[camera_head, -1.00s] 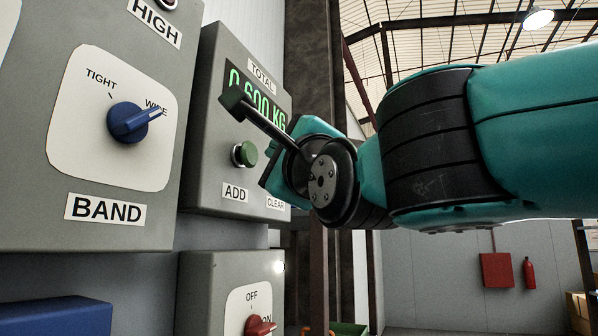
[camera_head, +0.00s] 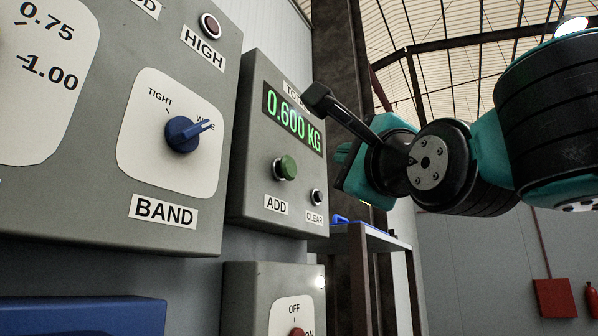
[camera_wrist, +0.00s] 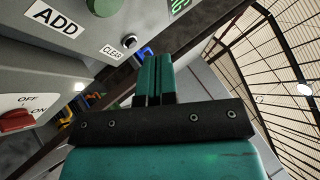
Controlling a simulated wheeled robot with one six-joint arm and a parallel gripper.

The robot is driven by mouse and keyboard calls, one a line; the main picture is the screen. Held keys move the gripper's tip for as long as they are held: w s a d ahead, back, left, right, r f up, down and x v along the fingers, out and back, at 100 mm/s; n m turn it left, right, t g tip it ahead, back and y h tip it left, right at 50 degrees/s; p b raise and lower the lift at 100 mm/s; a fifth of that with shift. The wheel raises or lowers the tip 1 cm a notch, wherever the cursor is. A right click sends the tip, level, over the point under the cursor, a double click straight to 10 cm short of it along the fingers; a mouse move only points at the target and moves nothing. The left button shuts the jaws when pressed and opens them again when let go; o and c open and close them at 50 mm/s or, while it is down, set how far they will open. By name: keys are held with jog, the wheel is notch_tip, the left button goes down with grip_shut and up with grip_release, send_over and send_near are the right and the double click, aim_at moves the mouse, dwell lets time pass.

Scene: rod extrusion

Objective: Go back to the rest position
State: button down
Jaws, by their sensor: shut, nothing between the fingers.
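My gripper (camera_wrist: 155,62) is shut and empty; its two teal fingers lie side by side in the wrist view. In the head view my gripper (camera_head: 345,157) is at the right of the TOTAL box (camera_head: 243,190), partly hidden behind my black wrist, with a gap visible beside the CLEAR button (camera_head: 317,197). The green ADD button (camera_head: 285,168) is clear of the fingers. The display (camera_head: 293,120) reads 0.600 KG. In the wrist view the ADD label (camera_wrist: 55,19) and CLEAR label (camera_wrist: 111,52) lie left of the fingers.
A panel with a blue BAND knob (camera_head: 183,134), pointing to WIDE, stands at the left. Below is a box with a red OFF/ON switch (camera_wrist: 17,121). A table (camera_head: 372,237) stands behind the boxes. Open hall space lies to the right.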

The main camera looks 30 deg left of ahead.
dwell(0.3)
jog(key=w+d+f+n+g+h, duration=0.1)
jog(key=d+f+n+g+h, duration=0.45)
jog(key=f, duration=0.95)
jog(key=w+d+f+n+g+h, duration=0.1)
jog(key=d+f+n+g+h, duration=0.2)
jog(key=d+f+n, duration=0.8)
jog(key=s+d+f+n+g+h, duration=0.1)
jog(key=s+d+f+g+h, duration=0.1)
jog(key=s+d+f, duration=0.3)
jog(key=s+d+f+n+g+h, duration=0.2)
jog(key=s+d+f+g, duration=0.3)
jog(key=s+f, duration=0.7)
notch_tip(320, 180, down, 2)
jog(key=shift+d+f, duration=0.15)
jog(key=shift+d, duration=0.05)
